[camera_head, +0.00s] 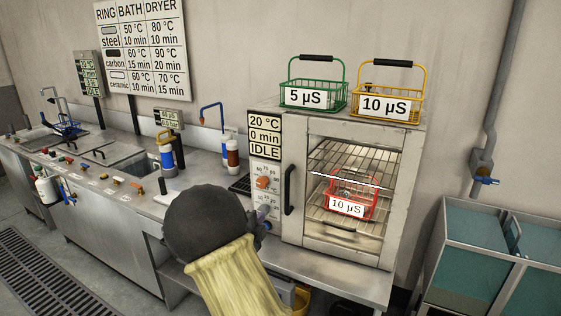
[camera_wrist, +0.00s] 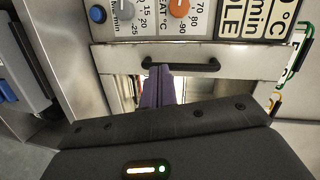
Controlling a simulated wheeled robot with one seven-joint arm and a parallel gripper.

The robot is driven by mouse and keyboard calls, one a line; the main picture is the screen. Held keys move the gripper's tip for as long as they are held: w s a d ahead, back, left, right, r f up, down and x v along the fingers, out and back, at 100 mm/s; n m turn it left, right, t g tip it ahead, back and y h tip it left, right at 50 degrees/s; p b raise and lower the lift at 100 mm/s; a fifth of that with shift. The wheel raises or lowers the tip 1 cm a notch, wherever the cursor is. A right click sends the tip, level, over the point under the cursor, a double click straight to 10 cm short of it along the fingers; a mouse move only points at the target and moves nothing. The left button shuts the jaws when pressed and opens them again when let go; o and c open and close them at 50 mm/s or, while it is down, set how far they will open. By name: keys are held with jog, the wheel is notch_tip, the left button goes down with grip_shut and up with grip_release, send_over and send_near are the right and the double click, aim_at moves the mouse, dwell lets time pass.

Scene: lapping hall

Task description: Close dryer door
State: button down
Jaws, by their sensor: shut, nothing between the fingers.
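The dryer (camera_head: 295,222) stands on the right end of the bench. Its windowed door (camera_head: 294,150) looks flush or nearly flush with the front; I see no clear gap. The black upright door handle (camera_head: 289,190) is on the door's left side. A red basket (camera_head: 360,184) marked 10 µS is inside the dryer.
The control panel (camera_head: 264,165) reads 20 °C, 0 min, IDLE. A green basket (camera_head: 317,84) and a yellow basket (camera_head: 395,90) stand on the dryer. Bottles (camera_head: 166,158) and sinks line the bench to the left. Teal-panelled bins (camera_head: 480,262) stand at the right.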

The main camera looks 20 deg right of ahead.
jog(key=r+m+h, duration=0.1)
jog(key=r+m+h+p, duration=0.1)
jog(key=r, duration=0.1)
jog(key=d+r+m, duration=0.1)
jog(key=r, duration=0.1)
jog(key=shift+w+r+h+p, duration=0.1)
jog(key=shift+w+h+p, duration=0.05)
jog(key=shift+h+p, duration=0.25)
jog(key=p+x, duration=0.4)
jog(key=x, duration=1)
jog(key=shift+a, duration=0.1)
